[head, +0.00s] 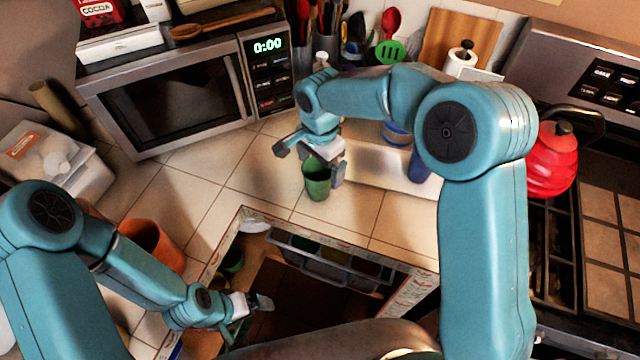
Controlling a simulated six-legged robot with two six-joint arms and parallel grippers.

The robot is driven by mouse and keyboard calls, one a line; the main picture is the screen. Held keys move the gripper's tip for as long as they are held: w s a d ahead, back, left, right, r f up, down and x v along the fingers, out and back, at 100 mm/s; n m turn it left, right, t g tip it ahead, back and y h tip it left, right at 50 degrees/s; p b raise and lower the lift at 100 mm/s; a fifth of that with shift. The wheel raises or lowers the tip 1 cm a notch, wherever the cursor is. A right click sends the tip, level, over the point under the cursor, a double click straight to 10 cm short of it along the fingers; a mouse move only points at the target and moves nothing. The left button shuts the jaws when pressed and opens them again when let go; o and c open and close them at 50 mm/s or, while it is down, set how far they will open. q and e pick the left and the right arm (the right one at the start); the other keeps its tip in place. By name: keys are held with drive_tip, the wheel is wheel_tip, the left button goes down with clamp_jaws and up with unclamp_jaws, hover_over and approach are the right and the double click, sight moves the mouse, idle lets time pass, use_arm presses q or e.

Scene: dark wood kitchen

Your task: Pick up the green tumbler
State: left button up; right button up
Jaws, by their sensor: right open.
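The green tumbler (317,182) stands upright on the tiled counter, in front of the microwave's right end. My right gripper (311,163) is open and right at the tumbler, reaching down from above and behind. One finger is to the upper left of the tumbler and the other is close to its right side. Part of the tumbler's rim is hidden by the gripper, and I cannot tell whether a finger touches it. My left gripper (248,312) hangs low over the open recess in the counter, away from the tumbler. I cannot tell whether its fingers are apart.
A microwave (175,100) stands behind on the left. An orange pot (152,243) is beside my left arm. A dark recess (300,305) opens in the counter's front. A red kettle (550,170) sits on the stove at right. Bare tiles (235,205) lie left of the tumbler.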

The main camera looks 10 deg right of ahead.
sight(319, 176)
drive_tip(key=f, duration=0.1)
drive_tip(key=f+b, duration=0.1)
drive_tip(key=f, duration=0.1)
drive_tip(key=f+b, duration=0.1)
drive_tip(key=f, duration=0.1)
drive_tip(key=shift+w+a, duration=0.15)
drive_tip(key=shift+w, duration=0.25)
drive_tip(key=shift+s+f, duration=0.15)
drive_tip(key=shift+f, duration=0.1)
drive_tip(key=shift+w+a, duration=0.1)
drive_tip(key=shift+w, duration=0.1)
drive_tip(key=c, duration=0.9)
drive_tip(key=shift+s+r, duration=0.1)
drive_tip(key=shift+s, duration=0.05)
drive_tip(key=shift+c, duration=0.2)
